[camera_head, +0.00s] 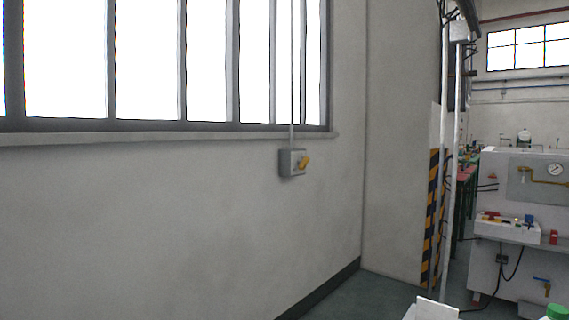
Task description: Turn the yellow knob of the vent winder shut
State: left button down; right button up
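The vent winder (287,163) is a small grey box fixed to the wall just below the right end of the window. A thin vertical rod rises from it across the window. Its yellow knob (303,162) sits on the right of the box's face and looks tilted, though its exact setting is too small to tell. Neither of my grippers shows in the head view, and nothing touches the knob.
A white machine (492,198) with a gauge, control box and hoses stands at the right. A pillar with black and yellow stripes (432,215) stands left of it. A white object (437,309) and a green cap (556,312) show at the bottom right. The wall around the winder is clear.

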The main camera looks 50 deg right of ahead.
aim_at(302, 165)
jog(key=i+z, duration=0.45)
jog(key=i, duration=0.3)
jog(key=i+j+z, duration=0.15)
jog(key=i+z, duration=0.25)
jog(key=i, duration=0.35)
